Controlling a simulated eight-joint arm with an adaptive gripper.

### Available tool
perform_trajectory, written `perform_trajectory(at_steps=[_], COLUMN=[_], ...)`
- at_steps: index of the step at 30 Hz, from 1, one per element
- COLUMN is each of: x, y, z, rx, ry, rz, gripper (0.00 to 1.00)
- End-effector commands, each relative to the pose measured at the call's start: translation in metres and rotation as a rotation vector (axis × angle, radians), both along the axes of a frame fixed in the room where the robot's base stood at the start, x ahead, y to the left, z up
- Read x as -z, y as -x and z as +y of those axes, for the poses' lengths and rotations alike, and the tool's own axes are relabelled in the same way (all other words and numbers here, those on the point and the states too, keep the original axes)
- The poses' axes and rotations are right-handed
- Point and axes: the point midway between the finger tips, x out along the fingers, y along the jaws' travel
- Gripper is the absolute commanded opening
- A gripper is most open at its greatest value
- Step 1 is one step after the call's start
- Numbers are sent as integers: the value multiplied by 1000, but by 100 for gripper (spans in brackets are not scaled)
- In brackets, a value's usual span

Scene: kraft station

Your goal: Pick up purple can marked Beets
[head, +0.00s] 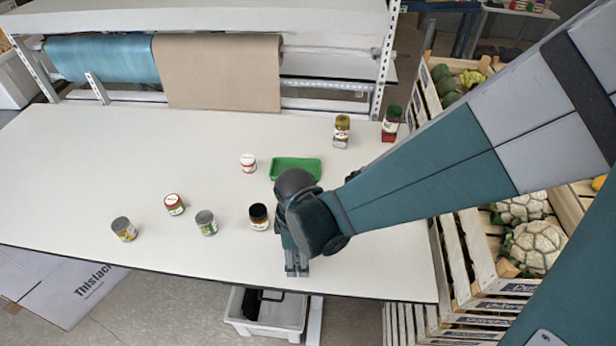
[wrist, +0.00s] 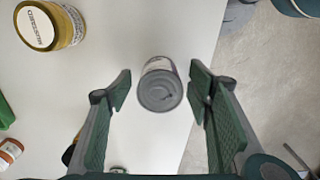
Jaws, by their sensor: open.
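A can with a plain grey metal end (wrist: 160,92) is in the wrist view, between and beyond my fingertips. Only a sliver of its side label shows, so I cannot read the name or confirm a purple colour. My gripper (wrist: 161,80) is open, one finger on each side of the can, with gaps visible on both sides. In the head view my gripper (head: 297,268) is over the table's front edge, and my arm hides the can there. No can in the head view is clearly purple or readable as Beets.
A mustard jar (wrist: 50,25) stands beside the can in the wrist view. Vegetable crates (head: 470,250) stand right.

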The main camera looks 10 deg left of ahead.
Motion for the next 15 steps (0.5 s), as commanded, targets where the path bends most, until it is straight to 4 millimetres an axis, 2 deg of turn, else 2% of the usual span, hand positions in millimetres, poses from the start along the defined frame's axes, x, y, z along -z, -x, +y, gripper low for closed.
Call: perform_trajectory(at_steps=[6,13,15], x=[0,0,0], y=[0,0,0], z=[0,0,0], rx=[0,0,0], ry=[0,0,0], rz=[0,0,0], gripper=[50,19,17])
